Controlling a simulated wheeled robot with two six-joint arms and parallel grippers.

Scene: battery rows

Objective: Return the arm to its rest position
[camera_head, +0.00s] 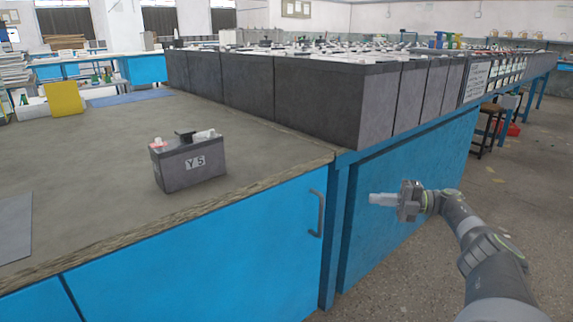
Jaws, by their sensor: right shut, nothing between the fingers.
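My right gripper (381,199) is shut and empty. It is held out in front of the blue cabinet side, right of the table corner and below the tabletop edge. Its arm comes in from the lower right. A small dark grey battery (190,166) labelled "Y 5" stands upright on the brown tabletop (110,190), well to the left of the gripper and apart from it. The battery has a pink-red cap and a pale cap on top. My left gripper does not show.
Rows of large dark grey batteries (318,105) line the back and right of the table. A yellow block (64,99) stands at the far left, beside a blue mat (130,97). A grey sheet (14,228) lies at the left edge. Open floor (440,180) lies right of the cabinets.

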